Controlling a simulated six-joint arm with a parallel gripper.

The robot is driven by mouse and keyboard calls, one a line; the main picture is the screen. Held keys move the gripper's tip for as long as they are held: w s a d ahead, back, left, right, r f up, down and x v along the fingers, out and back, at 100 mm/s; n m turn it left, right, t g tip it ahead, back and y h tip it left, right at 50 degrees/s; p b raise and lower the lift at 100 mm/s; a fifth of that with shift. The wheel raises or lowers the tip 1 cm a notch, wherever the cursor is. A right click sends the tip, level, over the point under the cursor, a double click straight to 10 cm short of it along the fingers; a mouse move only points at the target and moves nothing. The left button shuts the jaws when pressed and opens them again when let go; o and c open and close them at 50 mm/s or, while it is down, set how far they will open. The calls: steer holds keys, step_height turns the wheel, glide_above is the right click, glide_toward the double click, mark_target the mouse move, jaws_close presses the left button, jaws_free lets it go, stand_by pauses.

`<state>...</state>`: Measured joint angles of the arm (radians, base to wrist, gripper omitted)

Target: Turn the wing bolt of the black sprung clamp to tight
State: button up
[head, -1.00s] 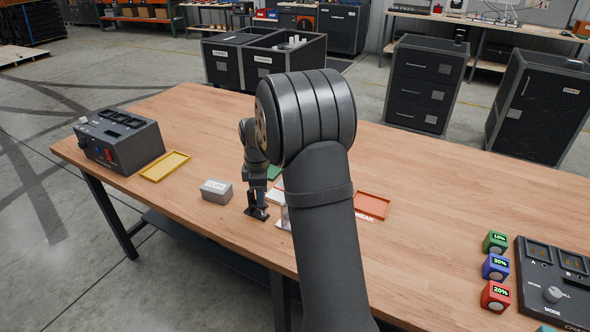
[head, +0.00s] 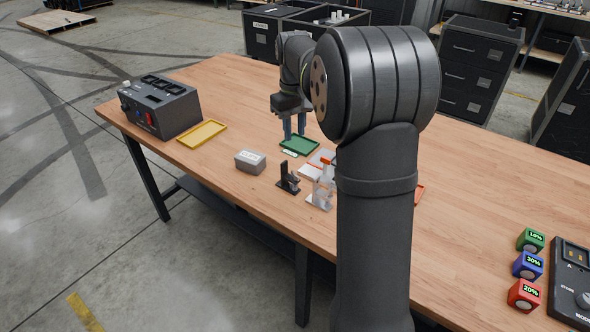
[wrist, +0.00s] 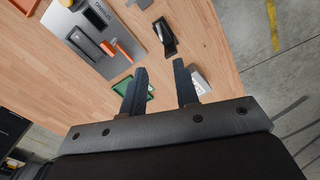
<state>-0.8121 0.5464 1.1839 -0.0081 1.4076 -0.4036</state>
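The black sprung clamp (head: 288,180) stands upright on the wooden table, between a grey box and a pale clamp. In the wrist view the black clamp (wrist: 165,38) is beyond my fingertips, at the top centre. Its wing bolt is too small to make out, so its setting cannot be told. My gripper (head: 294,135) is behind the clamp in the head view, above the green tray and apart from the clamp. In the wrist view my gripper (wrist: 159,67) has its two fingers spread with nothing between them.
The green tray (head: 300,145) and yellow tray (head: 203,133) lie farther back. A black device (head: 160,108) stands left. The table's front edge is near.

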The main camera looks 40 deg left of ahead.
mark_target(295, 173)
step_height(295, 173, down, 14)
steer(key=shift+f, duration=0.15)
stand_by(0.3)
jaws_close()
